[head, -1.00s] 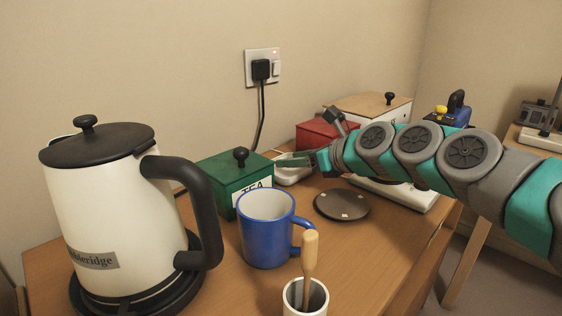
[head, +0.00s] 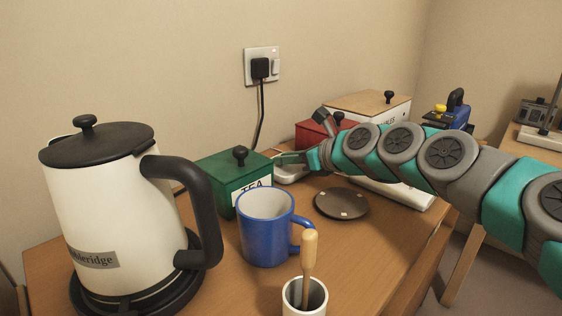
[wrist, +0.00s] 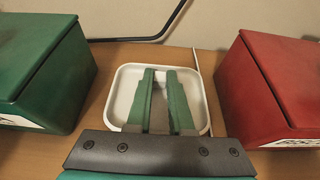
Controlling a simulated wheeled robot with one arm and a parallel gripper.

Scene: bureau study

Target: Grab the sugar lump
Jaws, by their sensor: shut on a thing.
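My gripper (wrist: 160,78) is shut on the sugar lump (wrist: 160,74), a small white piece just visible between the green fingertips in the wrist view. The fingers reach over a shallow white dish (wrist: 118,105), near its far side. I cannot tell whether the lump touches the dish floor. In the head view, my gripper (head: 288,158) is at the dish (head: 290,175), between the green box and the red box; the lump cannot be made out there.
A green tea box (head: 222,177) stands left of the dish and a red box (head: 312,134) right of it. A dark round plate (head: 340,208) with small pale spots, a blue mug (head: 265,235), a white cup (head: 304,303) and a kettle (head: 110,210) are nearer.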

